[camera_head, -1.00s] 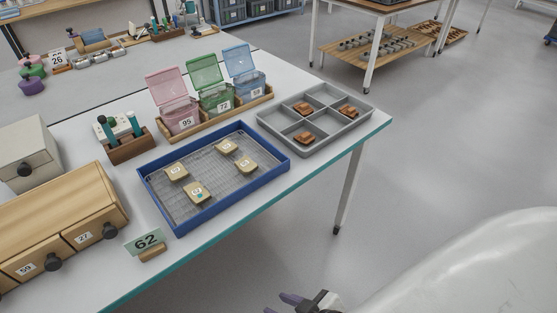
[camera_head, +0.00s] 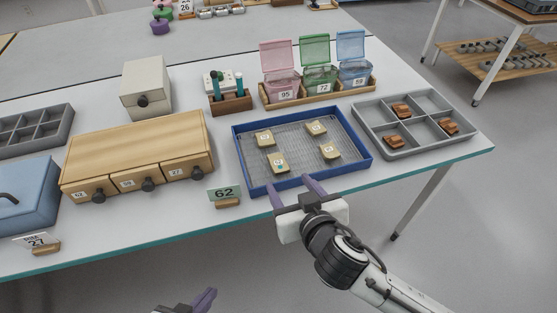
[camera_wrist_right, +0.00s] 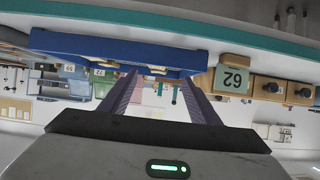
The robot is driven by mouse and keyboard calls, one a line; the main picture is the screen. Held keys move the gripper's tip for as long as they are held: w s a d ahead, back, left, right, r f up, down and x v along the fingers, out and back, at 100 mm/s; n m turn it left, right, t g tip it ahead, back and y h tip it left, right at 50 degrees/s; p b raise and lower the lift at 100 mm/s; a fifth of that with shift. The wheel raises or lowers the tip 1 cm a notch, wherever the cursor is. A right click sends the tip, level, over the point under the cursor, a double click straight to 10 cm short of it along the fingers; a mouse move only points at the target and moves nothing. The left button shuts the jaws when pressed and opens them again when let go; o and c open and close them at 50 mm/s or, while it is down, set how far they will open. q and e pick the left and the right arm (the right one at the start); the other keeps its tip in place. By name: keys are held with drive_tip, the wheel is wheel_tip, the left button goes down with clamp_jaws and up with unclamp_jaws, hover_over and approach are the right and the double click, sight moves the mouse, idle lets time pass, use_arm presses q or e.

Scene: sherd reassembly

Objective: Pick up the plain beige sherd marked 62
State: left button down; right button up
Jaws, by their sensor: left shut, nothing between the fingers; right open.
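Several beige sherds with small white labels lie apart in the blue mesh-floored tray (camera_head: 364,160): back left (camera_head: 264,138), back right (camera_head: 316,128), front right (camera_head: 330,151) and front left (camera_head: 278,162). The front-left one has a teal patch; the others look plain. The label numbers are too small to read, so I cannot tell which is 62. My right gripper (camera_head: 299,186) is open and empty at the tray's front edge; its fingers also show in the right wrist view (camera_wrist_right: 160,76). My left gripper (camera_head: 206,298) is shut and empty, low in front of the table.
A green card reading 62 (camera_head: 224,193) stands left of the tray's front corner. A wooden drawer box (camera_head: 140,140) is further left. Open-lidded pink, green and blue bins (camera_head: 318,77) stand behind. A grey divided tray (camera_head: 400,152) with brown sherds is at right.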

sight(279, 165)
drive_tip(key=x, duration=0.5)
drive_tip(key=shift+w+r, duration=0.15)
drive_tip(key=shift+r, duration=0.1)
drive_tip(key=shift+x, duration=2.65)
drive_tip(key=shift+d, duration=0.25)
drive_tip(key=c, duration=1.2)
